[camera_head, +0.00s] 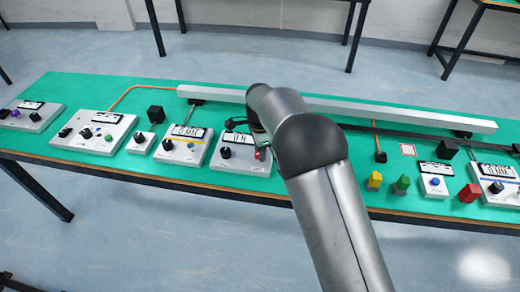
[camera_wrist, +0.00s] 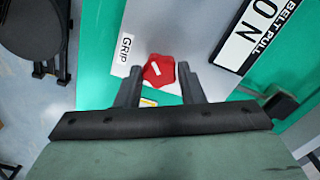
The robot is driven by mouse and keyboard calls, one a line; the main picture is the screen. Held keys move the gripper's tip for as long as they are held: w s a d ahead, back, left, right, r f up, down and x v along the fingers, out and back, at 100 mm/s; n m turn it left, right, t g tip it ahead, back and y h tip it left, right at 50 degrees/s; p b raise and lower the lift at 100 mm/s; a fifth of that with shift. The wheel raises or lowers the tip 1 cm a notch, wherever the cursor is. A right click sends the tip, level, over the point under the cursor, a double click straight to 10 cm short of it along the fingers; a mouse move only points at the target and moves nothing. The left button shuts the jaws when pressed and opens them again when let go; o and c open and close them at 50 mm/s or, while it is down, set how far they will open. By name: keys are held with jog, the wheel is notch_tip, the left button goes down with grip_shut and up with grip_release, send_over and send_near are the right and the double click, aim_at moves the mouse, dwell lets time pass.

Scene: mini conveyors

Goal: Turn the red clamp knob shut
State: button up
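The red clamp knob (camera_wrist: 159,72) has a white mark on its top and sits on a white panel (camera_wrist: 187,45) beside a "GRIP" label (camera_wrist: 126,47). My gripper (camera_wrist: 157,68) is open, with one dark finger on each side of the knob in the wrist view. A gap shows between the knob and each finger; I cannot tell how deep the fingers reach. In the head view the panel (camera_head: 238,167) stands on the green table, and a bit of red (camera_head: 261,154), likely the knob, shows beside my arm. My fingers are hidden or unclear there.
A long grey rail (camera_head: 400,113) runs behind. Yellow (camera_head: 375,180) and green (camera_head: 402,184) blocks stand to the right.

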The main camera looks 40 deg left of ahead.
jog(key=shift+o, duration=1.4)
notch_tip(320, 180, up, 18)
jog(key=shift+f, duration=0.25)
jog(key=d+r+n, duration=0.2)
jog(key=d, duration=1.4)
jog(key=d+r+n, duration=0.2)
jog(key=d+r, duration=0.1)
jog(key=d, duration=1.3)
jog(key=s+d+f+n, duration=0.2)
jog(key=s+d+f, duration=0.1)
jog(key=s+d, duration=0.5)
jog(key=s+d+f+n+p, duration=0.1)
jog(key=s+d+f, duration=0.3)
jog(key=s+d, duration=0.5)
jog(key=shift+s+d+n, duration=0.2)
jog(key=shift+s+n, duration=0.4)
jog(key=shift+s, duration=0.2)
